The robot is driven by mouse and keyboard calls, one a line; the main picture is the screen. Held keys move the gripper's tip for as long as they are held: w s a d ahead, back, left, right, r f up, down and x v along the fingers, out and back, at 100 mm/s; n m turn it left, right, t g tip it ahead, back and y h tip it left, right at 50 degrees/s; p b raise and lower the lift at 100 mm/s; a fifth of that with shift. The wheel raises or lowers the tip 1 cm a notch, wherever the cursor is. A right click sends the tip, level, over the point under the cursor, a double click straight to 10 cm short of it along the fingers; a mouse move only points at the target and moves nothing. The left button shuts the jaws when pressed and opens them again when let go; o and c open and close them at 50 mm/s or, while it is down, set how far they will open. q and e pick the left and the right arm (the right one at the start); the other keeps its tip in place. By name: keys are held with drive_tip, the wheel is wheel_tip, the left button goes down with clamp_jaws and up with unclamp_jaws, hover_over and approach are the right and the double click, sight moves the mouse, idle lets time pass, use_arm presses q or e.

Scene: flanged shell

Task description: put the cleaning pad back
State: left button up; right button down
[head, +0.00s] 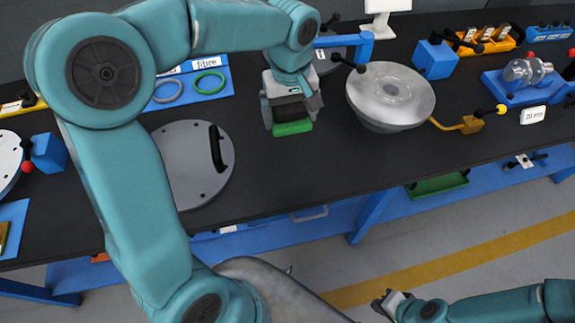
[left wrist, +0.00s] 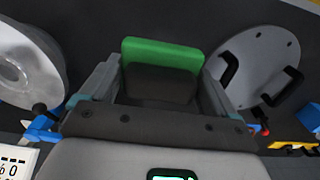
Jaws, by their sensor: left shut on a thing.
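The cleaning pad is a green block (head: 292,128) with a dark part, between the fingers of my left gripper (head: 291,112). In the left wrist view the green pad (left wrist: 162,54) sits between both fingers of my left gripper (left wrist: 160,80), which is shut on it. The pad is over the dark bench, between the flanged shell and a grey disc; its gap to the bench is hard to judge. My right gripper (head: 388,303) is low at the bottom right, away from the bench; its jaw opening is unclear.
The round metal shell (head: 392,92) stands right of the pad. The grey disc (head: 190,165) with a black handle lies left. A green tray (head: 437,186) is below the bench's front edge. Rings lie on a blue mat (head: 213,99). Bare bench (head: 330,155) lies in front of the pad.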

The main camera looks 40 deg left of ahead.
sight(289, 167)
use_arm(q)
wheel_tip(289, 167, down, 19)
drive_tip(key=shift+w+a+r, duration=0.1)
drive_tip(key=shift+w+r, duration=0.05)
drive_tip(key=shift+r, duration=0.15)
drive_tip(key=shift+f, duration=0.25)
drive_tip(key=o, duration=0.7)
drive_tip(key=shift+o, duration=0.2)
drive_tip(key=shift+r, duration=0.25)
wheel_tip(289, 167, up, 12)
